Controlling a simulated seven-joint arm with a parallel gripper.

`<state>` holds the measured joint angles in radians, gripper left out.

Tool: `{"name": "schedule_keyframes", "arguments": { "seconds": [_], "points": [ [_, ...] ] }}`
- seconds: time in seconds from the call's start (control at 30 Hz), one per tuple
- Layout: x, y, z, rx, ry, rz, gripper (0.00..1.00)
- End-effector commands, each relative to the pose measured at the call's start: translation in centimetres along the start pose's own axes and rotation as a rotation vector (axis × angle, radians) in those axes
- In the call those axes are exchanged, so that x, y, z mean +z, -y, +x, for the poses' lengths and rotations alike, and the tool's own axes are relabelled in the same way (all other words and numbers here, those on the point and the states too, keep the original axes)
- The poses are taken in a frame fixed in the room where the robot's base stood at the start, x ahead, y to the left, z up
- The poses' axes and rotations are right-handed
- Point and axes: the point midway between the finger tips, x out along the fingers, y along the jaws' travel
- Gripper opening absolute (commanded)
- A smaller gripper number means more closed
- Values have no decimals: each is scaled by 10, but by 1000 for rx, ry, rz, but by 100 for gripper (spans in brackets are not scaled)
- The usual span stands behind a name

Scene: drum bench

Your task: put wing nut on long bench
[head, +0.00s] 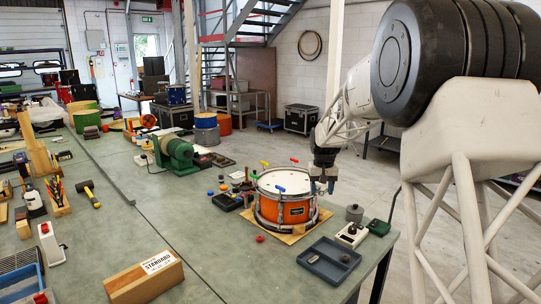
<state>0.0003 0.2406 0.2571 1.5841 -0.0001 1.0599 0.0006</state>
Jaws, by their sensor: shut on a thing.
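My gripper (322,188) points down at the right side of an orange drum (291,211) with a white head, just by its rim. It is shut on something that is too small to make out. I cannot pick out a wing nut anywhere in the view. The drum rests on a wooden board (287,236) on a long grey-green bench (215,235). A second grey-green bench (100,243) runs along the left, with a narrow seam between the two. I cannot tell which one is the long bench.
A dark tray (328,262), a grey-white box with a knob (351,235) and a lidded pot (354,213) stand right of the drum. A green machine (176,155) stands behind. A wooden block (145,279) lies in front. Bare bench top lies left of the drum.

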Motion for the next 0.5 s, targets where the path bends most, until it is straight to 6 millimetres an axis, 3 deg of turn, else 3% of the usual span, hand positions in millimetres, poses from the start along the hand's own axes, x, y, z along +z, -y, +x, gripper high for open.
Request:
{"name": "schedule_keyframes", "arguments": {
  "seconds": [0.27,0.5],
  "points": [
    [3,-1,3,0,1,-14,32],
    [22,-6,22,0,2,-112,32]
  ]
}}
